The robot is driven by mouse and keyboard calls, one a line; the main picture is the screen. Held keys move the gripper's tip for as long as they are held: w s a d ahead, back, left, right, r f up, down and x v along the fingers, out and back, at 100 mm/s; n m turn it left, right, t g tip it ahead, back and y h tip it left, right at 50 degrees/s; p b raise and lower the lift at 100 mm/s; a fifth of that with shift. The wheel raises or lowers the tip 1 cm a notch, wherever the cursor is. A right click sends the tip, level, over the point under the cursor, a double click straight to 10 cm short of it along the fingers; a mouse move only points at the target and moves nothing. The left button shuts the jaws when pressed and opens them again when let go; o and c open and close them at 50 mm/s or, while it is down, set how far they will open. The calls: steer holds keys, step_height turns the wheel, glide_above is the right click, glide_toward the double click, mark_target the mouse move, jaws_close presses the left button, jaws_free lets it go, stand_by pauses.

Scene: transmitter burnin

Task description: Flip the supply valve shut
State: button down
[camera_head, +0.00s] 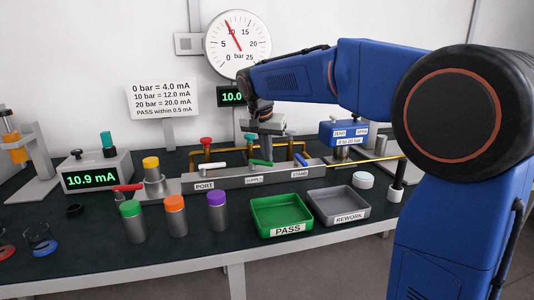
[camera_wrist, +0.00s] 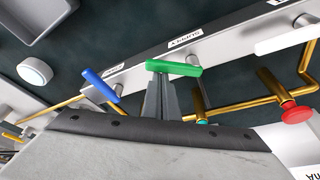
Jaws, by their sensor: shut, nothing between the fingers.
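The supply valve has a green lever (camera_head: 262,162) above the SUPPLY label on the grey manifold (camera_head: 230,181). In the wrist view the green lever (camera_wrist: 178,69) lies at a slant to the manifold's edge. My gripper (camera_wrist: 158,82) is shut and empty, its fingertips right at the left half of the green lever. I cannot tell whether they touch it. In the head view my gripper (camera_head: 265,146) is just above and behind the lever, its fingertips partly hidden.
A white lever (camera_head: 212,165) at PORT and a blue lever (camera_head: 300,159) at STAND flank the green one. Brass pipes (camera_wrist: 240,107) and a red knob (camera_wrist: 296,115) are close behind. The green PASS tray (camera_head: 281,213) and grey REWORK tray (camera_head: 338,205) stand in front.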

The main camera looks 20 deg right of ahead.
steer(key=m, duration=0.1)
steer(key=s+m+g, duration=0.1)
steer(key=m, duration=0.1)
steer(key=shift+s+a+m+h, duration=0.2)
steer(key=shift+a+m+h, duration=0.1)
steer(key=shift+a+h, duration=0.1)
steer(key=m, duration=0.1)
steer(key=s+a+m+g, duration=0.1)
steer(key=m, duration=0.1)
steer(key=shift+m+h, duration=0.3)
steer(key=m, duration=0.1)
steer(key=s+a+m, duration=0.1)
steer(key=shift+a+m+g, duration=0.3)
steer(key=shift+m+g, duration=0.1)
steer(key=shift+a, duration=0.15)
step_height(320, 180, up, 9)
glide_above(267, 166)
steer(key=s+a, duration=0.1)
steer(key=a, duration=0.1)
steer(key=shift+s+r, duration=0.1)
steer(key=shift+r, duration=0.15)
